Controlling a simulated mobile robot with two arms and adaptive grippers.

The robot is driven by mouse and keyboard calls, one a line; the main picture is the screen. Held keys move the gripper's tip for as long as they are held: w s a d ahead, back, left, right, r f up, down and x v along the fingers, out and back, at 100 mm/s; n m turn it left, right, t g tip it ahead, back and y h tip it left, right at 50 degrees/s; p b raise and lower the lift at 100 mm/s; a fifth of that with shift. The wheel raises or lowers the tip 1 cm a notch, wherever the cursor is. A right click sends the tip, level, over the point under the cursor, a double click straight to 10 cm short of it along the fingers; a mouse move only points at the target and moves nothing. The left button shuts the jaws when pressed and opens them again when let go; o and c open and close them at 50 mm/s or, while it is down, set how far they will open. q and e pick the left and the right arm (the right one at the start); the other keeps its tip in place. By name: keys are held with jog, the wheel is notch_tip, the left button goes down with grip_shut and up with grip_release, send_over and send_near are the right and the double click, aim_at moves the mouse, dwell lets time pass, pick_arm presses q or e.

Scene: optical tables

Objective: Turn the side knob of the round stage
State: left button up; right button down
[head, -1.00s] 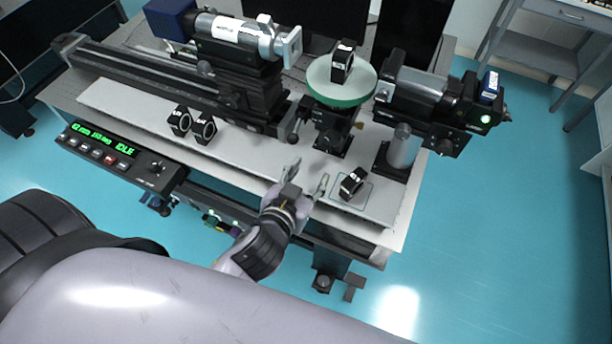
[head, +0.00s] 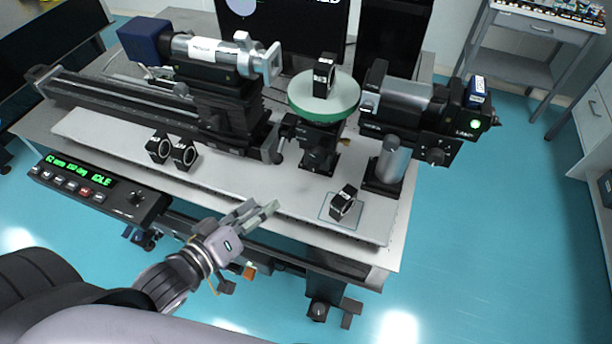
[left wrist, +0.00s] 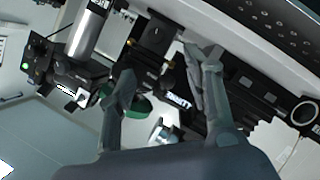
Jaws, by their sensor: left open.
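The round stage (head: 345,104), a pale disc with a green rim, stands on a black mount (head: 318,133) near the middle of the table and carries a black optic holder (head: 324,75). A small brass-coloured part shows low on the mount; I cannot tell surely which part is the side knob. My left gripper (head: 263,208) is open and empty at the table's front edge, in front of the stage and apart from it. In the left wrist view, the fingers (left wrist: 162,76) are spread, and the stage's green rim (left wrist: 140,106) shows partly behind one. My right gripper is out of view.
A camera-like unit (head: 407,99) stands right of the stage; a long black rail (head: 120,100) with a cylinder unit (head: 205,50) lies left. Loose optic holders (head: 184,154) and another (head: 343,203) stand on the board. A control box (head: 95,186) is at front left.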

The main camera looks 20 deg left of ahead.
pick_arm(q)
jog(key=p, duration=0.3)
send_near(312, 167)
jog(key=shift+n+h, duration=0.3)
jog(key=shift+n, duration=0.1)
jog(key=x, duration=0.8)
jog(key=shift+w+a+f, duration=0.1)
jog(key=shift+w, duration=0.2)
jog(key=shift+c, duration=0.5)
grip_shut()
jog(key=shift+p, duration=0.75)
jog(key=shift+m, duration=0.3)
